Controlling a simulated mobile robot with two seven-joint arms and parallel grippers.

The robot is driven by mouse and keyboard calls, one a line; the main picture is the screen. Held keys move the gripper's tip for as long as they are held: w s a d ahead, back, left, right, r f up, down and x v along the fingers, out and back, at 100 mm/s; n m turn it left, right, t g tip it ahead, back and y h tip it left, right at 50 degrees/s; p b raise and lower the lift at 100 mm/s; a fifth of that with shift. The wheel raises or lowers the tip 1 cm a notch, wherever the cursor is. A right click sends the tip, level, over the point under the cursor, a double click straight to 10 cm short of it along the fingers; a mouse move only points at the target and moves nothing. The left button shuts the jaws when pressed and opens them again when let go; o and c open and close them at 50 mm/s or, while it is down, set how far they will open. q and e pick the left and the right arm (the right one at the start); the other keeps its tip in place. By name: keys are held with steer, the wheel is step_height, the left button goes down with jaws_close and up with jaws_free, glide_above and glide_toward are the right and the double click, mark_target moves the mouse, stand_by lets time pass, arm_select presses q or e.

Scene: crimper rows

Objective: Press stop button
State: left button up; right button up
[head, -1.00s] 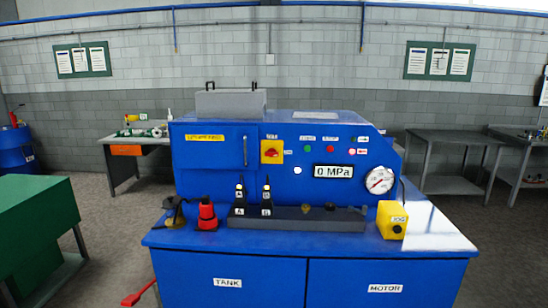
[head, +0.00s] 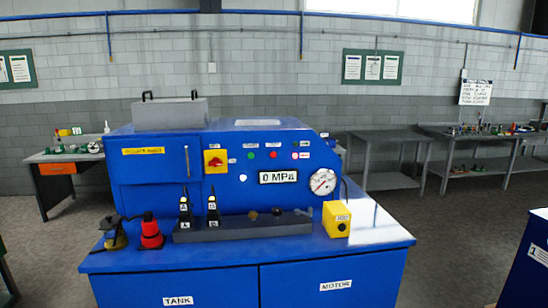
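The blue machine (head: 220,185) stands in front of me with its control panel facing me. On the panel are a small green button (head: 250,155) and a small red button (head: 273,155) to its right, under white labels too small to read. I cannot read which one is marked stop. A red rotary switch on a yellow plate (head: 215,160) sits to their left. Another small round item with a pinkish ring (head: 295,155) sits to the right of the red button. Neither of my grippers shows in the head view.
The panel has a 0 MPa display (head: 278,176) and a round gauge (head: 322,181). A yellow box (head: 336,219), two black levers and a red-and-black item (head: 151,231) stand on the machine's top. Grey tables (head: 385,140) line the back wall.

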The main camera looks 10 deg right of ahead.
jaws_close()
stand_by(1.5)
